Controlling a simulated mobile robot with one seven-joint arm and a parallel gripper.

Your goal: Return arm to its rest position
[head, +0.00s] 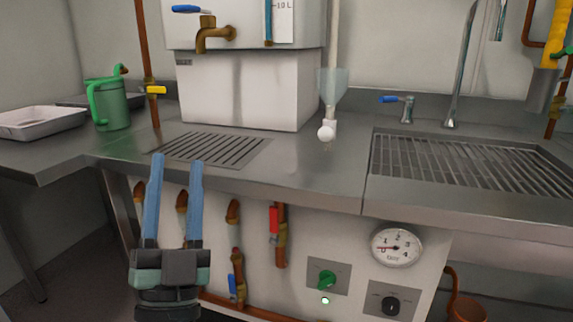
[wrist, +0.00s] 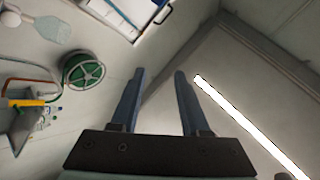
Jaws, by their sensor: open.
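My gripper (head: 176,158) is at the lower left of the head view, in front of the steel counter. Its two blue fingers point upward and stand apart with nothing between them. In the wrist view the gripper (wrist: 158,72) is also open and empty, with the wall and the ceiling corner behind it. The rest of my arm is hidden below the head picture's edge.
A steel counter (head: 310,178) runs across, with a drain grate (head: 214,149), a green jug (head: 108,104), a white tray (head: 40,122) and a tank with a brass tap (head: 213,37). Pipes, a gauge (head: 397,246) and knobs are below. A ceiling light (wrist: 245,125) shows overhead.

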